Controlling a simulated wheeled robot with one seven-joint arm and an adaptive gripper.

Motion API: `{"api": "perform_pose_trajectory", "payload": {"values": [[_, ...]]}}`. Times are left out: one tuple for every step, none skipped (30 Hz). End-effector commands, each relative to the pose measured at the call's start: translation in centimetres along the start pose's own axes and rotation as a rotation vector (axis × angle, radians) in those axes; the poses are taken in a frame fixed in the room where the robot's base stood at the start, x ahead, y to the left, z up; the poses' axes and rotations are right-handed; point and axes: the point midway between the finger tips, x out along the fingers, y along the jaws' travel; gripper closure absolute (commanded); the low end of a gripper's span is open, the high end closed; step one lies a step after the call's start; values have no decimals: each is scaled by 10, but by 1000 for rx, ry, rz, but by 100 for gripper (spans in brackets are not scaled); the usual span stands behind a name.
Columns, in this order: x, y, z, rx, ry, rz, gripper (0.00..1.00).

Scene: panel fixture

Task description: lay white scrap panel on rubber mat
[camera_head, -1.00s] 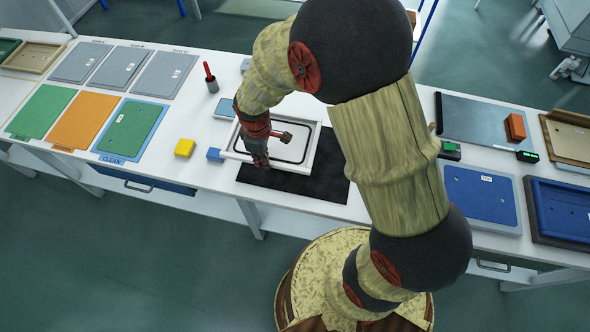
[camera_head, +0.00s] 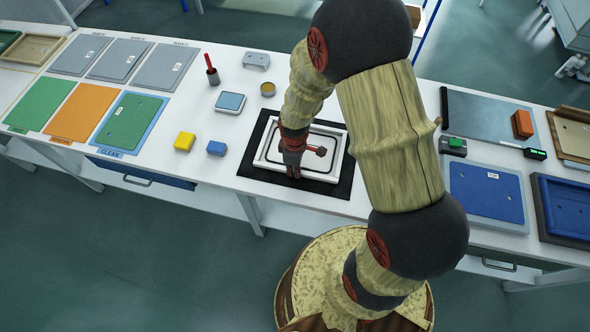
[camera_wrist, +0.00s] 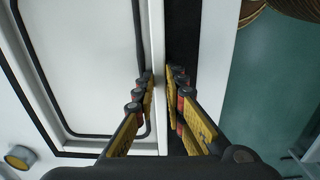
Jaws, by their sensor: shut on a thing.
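The white scrap panel (camera_head: 328,141), a flat piece with a raised rim and a black line around its face, lies over the black rubber mat (camera_head: 257,133). Mat shows on all sides of it in the head view. My gripper (camera_head: 293,175) is at the panel's near edge, pointing down. In the wrist view my gripper (camera_wrist: 161,85) has its fingers on either side of the panel's rim (camera_wrist: 157,45), shut on it. The panel looks level; I cannot tell whether it rests on the mat or hangs just above. My arm hides part of its right side.
A blue-topped device (camera_head: 230,102) and a small round tin (camera_head: 267,89) are behind. A blue panel (camera_head: 487,192) lies at right. The table's front edge is close to the mat.

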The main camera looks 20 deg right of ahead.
Motion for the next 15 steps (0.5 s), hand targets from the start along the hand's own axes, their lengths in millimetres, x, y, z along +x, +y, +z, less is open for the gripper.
{"api": "perform_pose_trajectory", "payload": {"values": [[4, 1, -1, 0, 2, 2, 100], [4, 1, -1, 0, 2, 3, 100], [3, 1, -1, 0, 2, 3, 100], [3, 1, -1, 0, 2, 3, 100], [3, 1, -1, 0, 2, 3, 100], [2, 1, -1, 0, 2, 3, 100], [2, 1, -1, 0, 2, 3, 100], [2, 1, -1, 0, 2, 3, 100], [3, 1, -1, 0, 2, 3, 100], [4, 1, -1, 0, 2, 3, 100], [5, 1, -1, 0, 2, 3, 100], [5, 0, -1, 0, 1, 1, 87], [5, 0, -1, 0, 1, 1, 85], [5, 0, -1, 0, 1, 1, 83], [5, 0, -1, 0, 1, 1, 81]]}}
